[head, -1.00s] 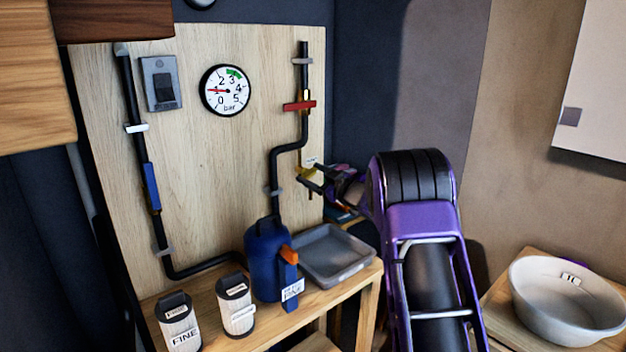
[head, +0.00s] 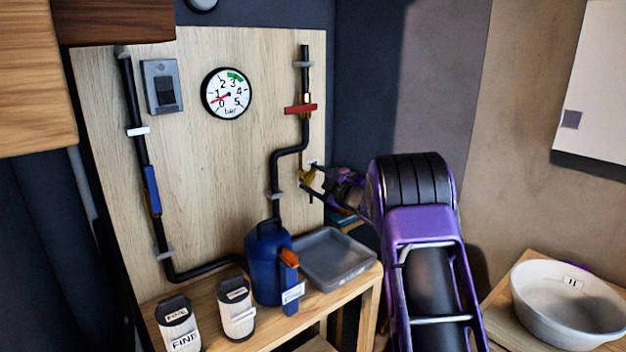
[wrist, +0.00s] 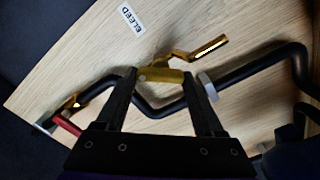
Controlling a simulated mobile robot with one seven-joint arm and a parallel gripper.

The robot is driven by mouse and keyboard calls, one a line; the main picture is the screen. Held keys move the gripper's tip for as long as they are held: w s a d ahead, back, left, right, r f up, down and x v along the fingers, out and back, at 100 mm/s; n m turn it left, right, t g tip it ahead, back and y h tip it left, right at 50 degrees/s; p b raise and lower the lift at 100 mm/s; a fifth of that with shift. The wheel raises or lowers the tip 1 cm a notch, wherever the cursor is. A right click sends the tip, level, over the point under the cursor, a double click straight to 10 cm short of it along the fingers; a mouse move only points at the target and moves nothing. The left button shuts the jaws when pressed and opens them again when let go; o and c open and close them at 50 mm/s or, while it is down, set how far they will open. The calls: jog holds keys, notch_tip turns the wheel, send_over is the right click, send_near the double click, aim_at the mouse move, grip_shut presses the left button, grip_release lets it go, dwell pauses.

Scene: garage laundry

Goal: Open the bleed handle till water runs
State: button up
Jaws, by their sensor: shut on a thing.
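The brass bleed handle (wrist: 162,75) sits between my fingertips in the wrist view, below the BLEED label (wrist: 131,20). My gripper (wrist: 160,88) is shut on it; it also shows at the right edge of the board in the head view (head: 318,181). A brass spout (wrist: 208,46) sticks out beside the handle. The brass valve (head: 306,175) is partly hidden by my gripper in the head view. I cannot make out running water in either view. The pressure gauge (head: 227,93) has its red needle between 0 and 1 bar.
A grey tray (head: 338,262) lies on the bench under the valve, right of a blue canister (head: 268,255). A red handle (head: 300,109) crosses the right pipe; a blue handle (head: 152,188) lies along the left pipe. Two FINE filters (head: 180,325) stand front left.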

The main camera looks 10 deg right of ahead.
dwell(0.3)
jog(key=o, duration=1.4)
jog(key=v, duration=1.7)
jog(key=shift+s+d, duration=0.1)
jog(key=shift+s, duration=0.1)
jog(key=shift+c, duration=0.4)
